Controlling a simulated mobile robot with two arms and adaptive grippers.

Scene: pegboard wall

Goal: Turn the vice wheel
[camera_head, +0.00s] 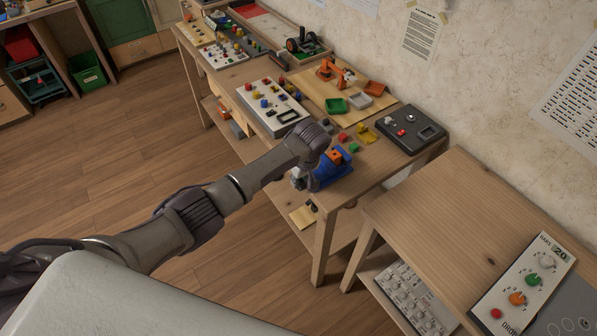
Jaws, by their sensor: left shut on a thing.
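A blue vice (331,171) stands at the front edge of the wooden workbench, with an orange block (335,156) at its jaws. My left arm reaches in from the left, and its dark wrist is bent down beside the vice. My left gripper (299,180) is at the vice's near left side, where the wheel is. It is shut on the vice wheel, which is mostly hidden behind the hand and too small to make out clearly. My right gripper is out of view.
A white panel with buttons (262,105), small coloured blocks (343,137) and a dark control box (408,128) share the bench. An orange toy arm (331,71) stands behind. Another table (450,215) is at the right, across a narrow gap. The wooden floor at left is clear.

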